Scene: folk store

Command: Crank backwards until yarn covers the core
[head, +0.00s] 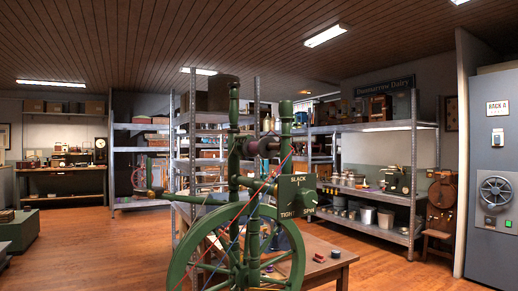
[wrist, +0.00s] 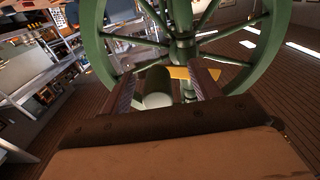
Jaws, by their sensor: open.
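A green spinning wheel stands in the middle of the head view, its large rim (head: 190,250) low and its posts upright. A dark maroon bobbin core (head: 264,146) lies across between the posts; how much yarn is on it is too small to tell. A red yarn strand (head: 272,180) slants down from it across the wheel. A green box (head: 297,195) marked SLACK and TIGHT sits to the right. In the wrist view, my gripper (wrist: 164,86) is open before the wheel's spokes and hub (wrist: 184,48). A pale green rounded end (wrist: 154,86) shows between its fingers; contact is unclear.
A wooden table (head: 318,262) with small items stands behind the wheel. Metal shelves (head: 375,190) line the back and right, and a grey cabinet (head: 490,170) stands far right. The wooden floor at left (head: 90,240) is clear.

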